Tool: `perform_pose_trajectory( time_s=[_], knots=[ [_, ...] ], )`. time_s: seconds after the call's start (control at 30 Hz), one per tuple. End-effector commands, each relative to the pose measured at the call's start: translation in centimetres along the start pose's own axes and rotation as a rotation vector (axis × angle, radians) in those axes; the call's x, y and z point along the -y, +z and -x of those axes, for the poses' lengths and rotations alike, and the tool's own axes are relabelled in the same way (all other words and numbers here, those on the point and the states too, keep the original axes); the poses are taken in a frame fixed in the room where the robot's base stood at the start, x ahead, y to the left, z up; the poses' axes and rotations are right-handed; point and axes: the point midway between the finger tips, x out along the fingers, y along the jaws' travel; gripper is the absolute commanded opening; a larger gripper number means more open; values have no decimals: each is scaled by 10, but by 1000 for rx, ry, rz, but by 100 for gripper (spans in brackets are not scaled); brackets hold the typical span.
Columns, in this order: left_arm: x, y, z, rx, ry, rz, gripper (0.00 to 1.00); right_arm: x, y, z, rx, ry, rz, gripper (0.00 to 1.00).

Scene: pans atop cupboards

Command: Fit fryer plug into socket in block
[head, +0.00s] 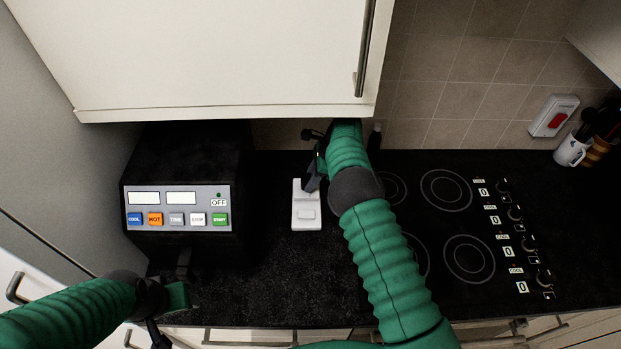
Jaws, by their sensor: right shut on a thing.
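The fryer (178,190) is a black box with a panel of coloured buttons, standing on the left of the worktop. The white block (306,212) lies flat on the worktop to the right of the fryer. My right gripper (313,178) is at the far end of the block, shut on the dark plug, which is mostly hidden by the gripper. I cannot tell whether the plug is seated in the socket or only above it. My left gripper (178,296) is low in front of the fryer, near the worktop's front edge; its jaw opening is unclear.
A white cupboard (200,50) hangs low over the fryer and block. A black hob (455,225) with knobs lies to the right. A wall switch (553,116) and a white mug (571,150) are at the far right. The worktop in front of the block is clear.

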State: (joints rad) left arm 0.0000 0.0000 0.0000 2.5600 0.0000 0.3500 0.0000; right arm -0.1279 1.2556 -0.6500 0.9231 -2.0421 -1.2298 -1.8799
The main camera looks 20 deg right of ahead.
Motion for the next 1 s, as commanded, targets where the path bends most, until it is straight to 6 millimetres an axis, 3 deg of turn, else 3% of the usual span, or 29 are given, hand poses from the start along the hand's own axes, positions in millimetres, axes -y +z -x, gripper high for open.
perform_pose_trajectory(
  time_s=[0.3, 0.33, 0.5, 0.83, 1.0],
  knots=[
    [0, 1, -5, 0, 0, 0, 58, 0, -3, -8, 0, -1, 0, 0],
    [0, 1, -4, 0, 0, 0, 58, 0, -3, -7, 0, -1, 0, 40],
    [0, 1, -4, 0, 0, 0, 58, 0, -3, -7, 0, 0, 0, 61],
    [0, 1, -6, 0, 0, 0, 58, 0, -3, -4, 0, -1, 0, 61],
    [0, 4, -15, 0, 0, 0, 58, 2, -4, 24, 1, -5, 0, 61]
  ],
)
